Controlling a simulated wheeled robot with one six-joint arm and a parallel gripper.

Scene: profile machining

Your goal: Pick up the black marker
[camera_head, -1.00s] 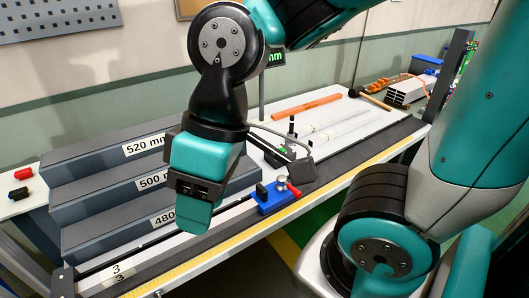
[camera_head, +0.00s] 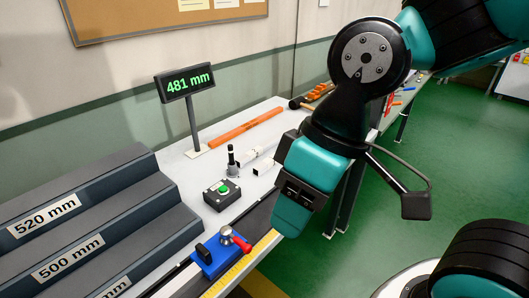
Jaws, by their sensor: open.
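A dark, slim upright piece (camera_head: 231,157), likely the black marker, stands on a small base on the white bench (camera_head: 215,163), behind a box with a green button (camera_head: 222,192). It is too small to identify with certainty. My gripper (camera_head: 293,213) hangs to its right and nearer to me, in front of the bench edge, apart from it. It is open, and nothing shows in it. The exact fingertips are hard to make out.
A stepped grey block (camera_head: 110,215) with length labels fills the left. A blue stop with a red handle (camera_head: 222,252) sits on the rail. A display reading 481 mm (camera_head: 187,82) and an orange bar (camera_head: 245,127) are behind. Green floor (camera_head: 450,140) is open at right.

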